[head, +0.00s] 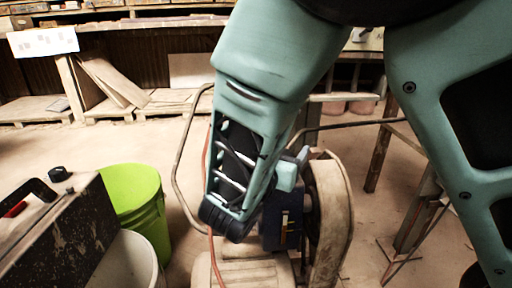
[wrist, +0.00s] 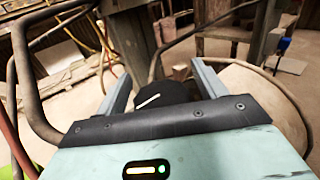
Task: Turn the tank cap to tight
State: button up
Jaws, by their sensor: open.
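The tank cap (wrist: 158,96) is a dark round knob with a white line across its top. In the wrist view it shows between the two grey fingers of my gripper (wrist: 160,70), close to the palm edge that hides its near side. The white line slants up to the right. My gripper is open, one finger on each side of the cap; I cannot tell whether either touches it. In the head view my gripper (head: 293,167) is over the dark blue engine block (head: 285,228), and my arm hides the cap.
A beige wheel cover (head: 331,212) stands right of the engine. A bent tube frame (head: 181,160) rises on the left. A green bucket (head: 138,200) and a dark box (head: 65,235) with a handle are at the left. Shelves (head: 130,24) line the back.

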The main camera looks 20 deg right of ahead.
jog(key=shift+w+d, duration=0.1)
jog(key=shift+d, duration=0.05)
jog(key=shift+c, duration=0.3)
jog(key=c, duration=0.9)
